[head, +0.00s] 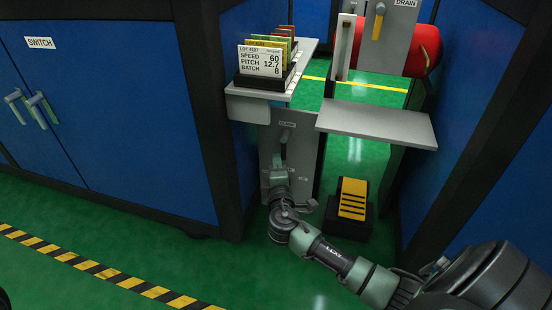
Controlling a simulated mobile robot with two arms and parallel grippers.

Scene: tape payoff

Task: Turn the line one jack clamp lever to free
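A grey upright panel (305,165) with a small label that seems to read CLAMP stands low between the blue cabinets. A small grey lever (284,136) shows on it just below the label; its lower part and exact setting are hard to make out. My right gripper (278,160) reaches up in front of this panel, just below the visible lever part. Its fingers are small and blend with the grey panel, so I cannot tell whether they are open or touch the lever. My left gripper is not in view.
A shelf (272,94) with a card rack (265,75) juts out above my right gripper. Another grey shelf (375,124) is to its right. A black and yellow pedal-like block (352,200) sits on the floor beside my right forearm. Green floor is open at the left front.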

